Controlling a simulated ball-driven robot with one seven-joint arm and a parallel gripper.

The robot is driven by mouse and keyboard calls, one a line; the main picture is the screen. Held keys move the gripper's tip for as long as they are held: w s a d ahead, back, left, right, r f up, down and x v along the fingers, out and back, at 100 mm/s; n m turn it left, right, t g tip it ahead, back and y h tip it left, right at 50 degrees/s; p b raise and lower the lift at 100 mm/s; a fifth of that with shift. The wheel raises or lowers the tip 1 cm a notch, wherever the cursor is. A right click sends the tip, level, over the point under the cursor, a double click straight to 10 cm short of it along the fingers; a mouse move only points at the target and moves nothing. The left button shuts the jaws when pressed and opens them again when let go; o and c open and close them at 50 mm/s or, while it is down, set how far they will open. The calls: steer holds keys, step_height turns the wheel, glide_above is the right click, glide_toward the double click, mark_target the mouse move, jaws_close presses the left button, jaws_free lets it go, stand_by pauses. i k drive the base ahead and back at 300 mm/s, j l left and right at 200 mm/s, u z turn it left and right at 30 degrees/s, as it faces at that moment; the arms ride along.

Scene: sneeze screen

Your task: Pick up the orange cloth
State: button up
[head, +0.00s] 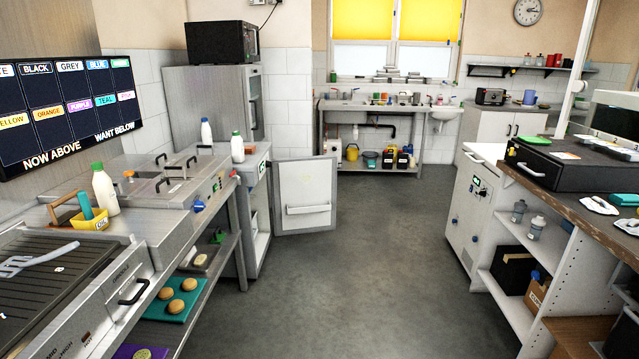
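I cannot make out an orange cloth for certain in the head view. A small orange item (129,175) sits by the fryer on the left counter, too small to identify. A flat green item (535,140), perhaps a cloth, lies on a black box (560,172) on the right counter. A teal item (625,199) and white folded items (599,205) lie on the right counter (560,194). My gripper is not in view.
A grey floor aisle (310,270) runs clear between the counters. An open white door (305,195) juts into it from the left. Open shelves (510,275) line the right. A griddle (60,280) is at near left. A sink bench (380,107) stands at the back.

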mark_target(249, 149)
steer(key=i, duration=1.85)
steer(key=i+l+u, duration=0.1)
steer(key=i+u, duration=0.3)
steer(key=i, duration=0.2)
steer(key=i+l+u, duration=0.35)
steer(key=i, duration=0.2)
steer(key=i+l+u, duration=0.4)
steer(key=i, duration=0.15)
